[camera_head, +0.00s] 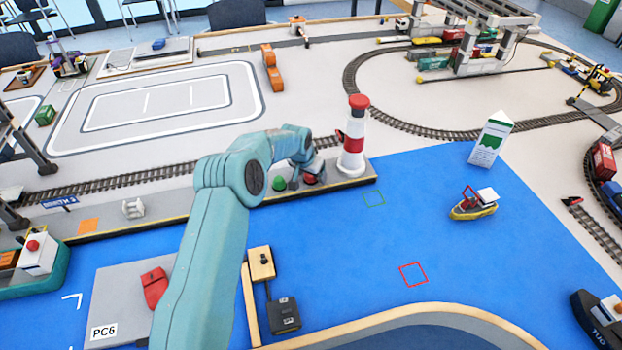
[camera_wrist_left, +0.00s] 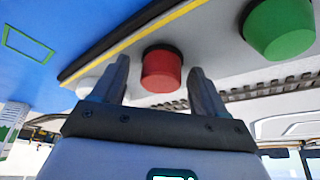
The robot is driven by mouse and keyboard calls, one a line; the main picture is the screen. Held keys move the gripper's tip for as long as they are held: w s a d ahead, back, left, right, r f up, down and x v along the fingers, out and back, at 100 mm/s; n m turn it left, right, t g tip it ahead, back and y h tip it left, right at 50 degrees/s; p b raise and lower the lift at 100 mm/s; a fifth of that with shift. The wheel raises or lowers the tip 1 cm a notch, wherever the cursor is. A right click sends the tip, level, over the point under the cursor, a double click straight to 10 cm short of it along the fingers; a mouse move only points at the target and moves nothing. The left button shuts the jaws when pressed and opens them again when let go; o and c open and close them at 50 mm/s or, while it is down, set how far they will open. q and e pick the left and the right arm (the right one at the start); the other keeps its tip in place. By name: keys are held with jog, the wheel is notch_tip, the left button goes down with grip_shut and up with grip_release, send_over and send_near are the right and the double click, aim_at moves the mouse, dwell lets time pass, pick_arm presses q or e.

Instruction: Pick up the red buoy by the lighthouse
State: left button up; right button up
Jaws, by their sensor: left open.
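The red-and-white lighthouse (camera_head: 354,138) stands upright on the grey quay (camera_head: 345,182). The red buoy (camera_wrist_left: 161,70) stands on the quay in the left wrist view. In the head view only a bit of red shows by my left gripper (camera_head: 308,172), which partly hides it. My left gripper is open and empty, left of the lighthouse. In the left wrist view its two fingers (camera_wrist_left: 160,82) appear on either side of the red buoy; I cannot tell how deep they reach around it. A green buoy (camera_head: 279,184) stands to the left; it also shows in the wrist view (camera_wrist_left: 281,27). My right gripper is not in view.
Railway track (camera_head: 130,178) runs behind the quay. Blue water (camera_head: 340,250) lies in front, with a yellow boat (camera_head: 474,207) and a white-green marker block (camera_head: 491,140) at right. A black control box (camera_head: 284,316) sits near my arm.

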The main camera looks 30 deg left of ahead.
pick_arm(q)
jog(key=c, duration=1.2)
jog(key=shift+o, duration=0.2)
